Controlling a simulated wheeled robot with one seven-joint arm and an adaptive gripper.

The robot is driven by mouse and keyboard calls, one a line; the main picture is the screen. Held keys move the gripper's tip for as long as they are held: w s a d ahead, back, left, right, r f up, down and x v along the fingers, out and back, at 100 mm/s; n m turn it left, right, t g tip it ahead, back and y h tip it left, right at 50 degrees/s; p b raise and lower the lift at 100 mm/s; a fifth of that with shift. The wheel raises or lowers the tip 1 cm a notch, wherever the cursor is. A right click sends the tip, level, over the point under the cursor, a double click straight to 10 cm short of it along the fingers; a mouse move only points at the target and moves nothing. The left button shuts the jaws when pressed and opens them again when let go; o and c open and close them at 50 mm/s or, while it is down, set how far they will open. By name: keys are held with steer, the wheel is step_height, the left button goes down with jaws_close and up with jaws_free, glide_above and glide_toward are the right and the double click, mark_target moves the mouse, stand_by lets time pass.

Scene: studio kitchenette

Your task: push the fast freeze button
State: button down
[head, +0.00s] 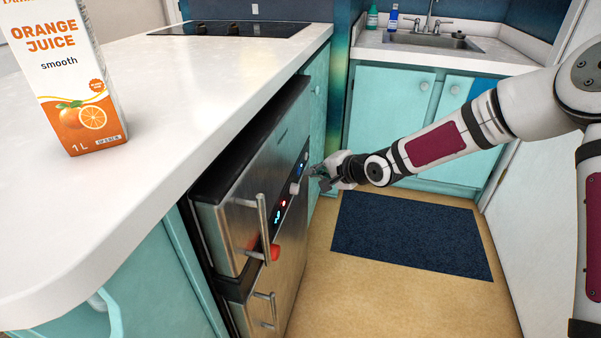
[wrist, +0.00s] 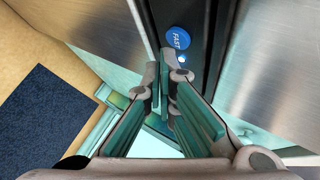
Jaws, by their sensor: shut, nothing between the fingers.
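The fast freeze button is a round blue button marked "FAST" (wrist: 178,38) on a black strip of the steel appliance. A small light (wrist: 182,60) glows just below it in the wrist view. My gripper (wrist: 164,68) is shut and empty, its fingertips close to the button and the light. I cannot tell whether they touch the panel. In the head view my gripper (head: 316,174) is at the far end of the appliance's control strip (head: 289,190). The button itself is small there and hard to make out beside the gripper.
The steel appliance (head: 235,190) sits under the white counter (head: 190,90), with bar handles (head: 263,225), a red knob (head: 275,252) and a grey knob (head: 294,188) sticking out. An orange juice carton (head: 75,75) stands on the counter. A dark mat (head: 410,235) lies on the open floor.

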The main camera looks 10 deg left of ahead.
steer(key=shift+a, duration=0.15)
steer(key=shift+a, duration=0.25)
steer(key=shift+a, duration=0.15)
stand_by(0.5)
steer(key=shift+d+p, duration=0.6)
steer(key=d+p, duration=0.3)
steer(key=d, duration=0.3)
steer(key=shift+p, duration=0.4)
steer(key=shift+s, duration=0.1)
